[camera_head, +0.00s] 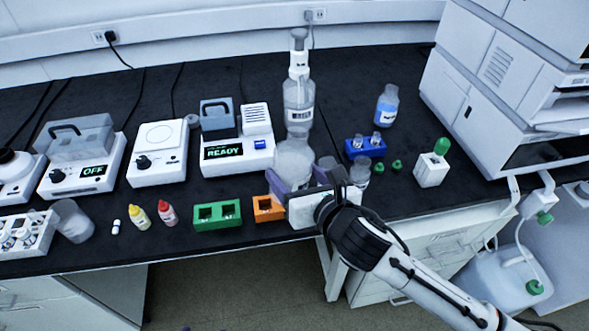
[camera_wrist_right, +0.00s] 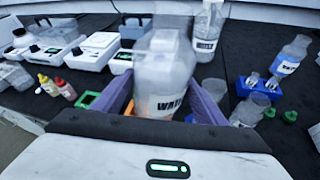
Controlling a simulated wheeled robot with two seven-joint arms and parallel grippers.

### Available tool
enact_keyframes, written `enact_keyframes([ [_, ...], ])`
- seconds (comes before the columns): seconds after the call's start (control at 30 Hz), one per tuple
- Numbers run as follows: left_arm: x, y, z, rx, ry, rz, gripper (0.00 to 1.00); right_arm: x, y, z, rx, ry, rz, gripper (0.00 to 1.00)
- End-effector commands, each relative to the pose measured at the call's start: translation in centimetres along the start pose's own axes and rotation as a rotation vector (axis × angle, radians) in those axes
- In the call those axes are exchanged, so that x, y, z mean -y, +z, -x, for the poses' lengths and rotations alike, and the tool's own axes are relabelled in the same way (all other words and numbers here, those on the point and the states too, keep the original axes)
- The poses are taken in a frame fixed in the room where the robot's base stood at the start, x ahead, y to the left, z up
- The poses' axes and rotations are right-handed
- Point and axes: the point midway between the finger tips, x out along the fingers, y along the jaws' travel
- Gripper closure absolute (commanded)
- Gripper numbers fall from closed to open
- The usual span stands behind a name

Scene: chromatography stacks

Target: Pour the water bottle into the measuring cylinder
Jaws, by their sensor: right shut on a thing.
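My right gripper (camera_head: 305,195) is shut on a clear water bottle (camera_head: 294,160), which stands between the purple fingers over the front of the bench. In the right wrist view the bottle (camera_wrist_right: 165,75) is blurred, with part of a "WAT" label showing. A small clear glass vessel (camera_head: 360,172) is just right of my gripper; it also shows in the right wrist view (camera_wrist_right: 249,108). I cannot tell whether it is the measuring cylinder. Another clear vessel (camera_head: 327,163) is partly hidden behind my gripper. My left gripper is not in view.
A tall dispenser bottle (camera_head: 299,105) stands behind the held bottle. Orange (camera_head: 267,208) and green (camera_head: 217,215) racks lie left, below the "READY" device (camera_head: 237,152).

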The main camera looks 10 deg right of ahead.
Motion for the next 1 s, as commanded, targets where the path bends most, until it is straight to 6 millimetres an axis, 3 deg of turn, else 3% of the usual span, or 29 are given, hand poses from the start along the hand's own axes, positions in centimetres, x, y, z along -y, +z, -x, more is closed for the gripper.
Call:
enact_keyframes([
  [0.2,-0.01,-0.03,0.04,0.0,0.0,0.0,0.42,0.5,-0.05,-0.11,-0.005,0.076,-0.208,0.82],
  [1.0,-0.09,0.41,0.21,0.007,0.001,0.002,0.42,0.5,0.48,0.18,-0.01,0.1,-0.264,0.82],
])
